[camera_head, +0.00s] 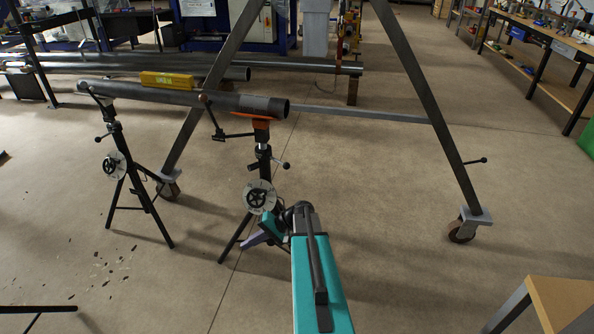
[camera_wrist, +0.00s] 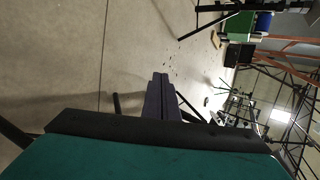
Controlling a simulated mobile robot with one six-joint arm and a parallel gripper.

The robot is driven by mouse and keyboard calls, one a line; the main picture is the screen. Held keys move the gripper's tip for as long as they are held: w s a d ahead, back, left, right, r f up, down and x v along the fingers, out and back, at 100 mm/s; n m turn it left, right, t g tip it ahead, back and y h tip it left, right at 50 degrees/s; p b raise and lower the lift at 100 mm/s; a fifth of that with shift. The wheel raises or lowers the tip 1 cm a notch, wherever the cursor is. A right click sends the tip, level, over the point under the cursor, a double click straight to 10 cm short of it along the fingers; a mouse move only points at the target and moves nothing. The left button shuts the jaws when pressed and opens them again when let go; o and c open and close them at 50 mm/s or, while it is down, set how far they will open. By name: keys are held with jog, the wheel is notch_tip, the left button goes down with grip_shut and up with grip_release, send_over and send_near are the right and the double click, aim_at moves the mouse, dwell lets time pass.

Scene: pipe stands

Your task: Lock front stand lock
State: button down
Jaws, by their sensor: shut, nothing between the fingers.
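The nearer pipe stand (camera_head: 264,152) is a black tripod with an orange-topped head under the pipe's right end. A round handwheel (camera_head: 259,196) is on its column, and a small lever with a ball knob (camera_head: 286,166) sticks out to the right above it. My gripper (camera_head: 250,240) is low beside the stand, below the handwheel and well below the lever. In the wrist view, its dark purple fingers (camera_wrist: 160,95) are together and empty. I cannot tell whether the fingers touch the stand. My teal arm hides part of the stand's lower right side.
A grey A-frame gantry (camera_head: 428,100) on casters straddles behind. A wooden table (camera_head: 562,300) is at lower right. Floor on the right is open.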

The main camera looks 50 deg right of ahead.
jog(key=d+r+m+t+h+b, duration=0.1)
jog(key=d+r+t+b, duration=0.3)
jog(key=d, duration=0.6)
jog(key=d+r+m+t+h+p, duration=0.1)
jog(key=d+r+t, duration=0.1)
jog(key=d+r, duration=0.55)
jog(key=s+d+r+t+b, duration=0.1)
jog(key=s+d+r, duration=0.1)
jog(key=d, duration=0.3)
jog(key=s+d+r+m+t+h+b, duration=0.1)
jog(key=s+d+r, duration=0.2)
jog(key=d, duration=0.3)
jog(key=s+d+r+t+h, duration=0.1)
jog(key=s+d+r+t, duration=0.1)
jog(key=d+r, duration=0.3)
jog(key=shift+s+d+b, duration=0.4)
jog(key=shift+s, duration=0.3)
jog(key=shift+w, duration=0.1)
jog(key=w+a+f+b, duration=0.1)
jog(key=w+a, duration=0.5)
jog(key=w, duration=0.3)
jog(key=shift+w+a+f, duration=0.15)
jog(key=shift+w, duration=0.1)
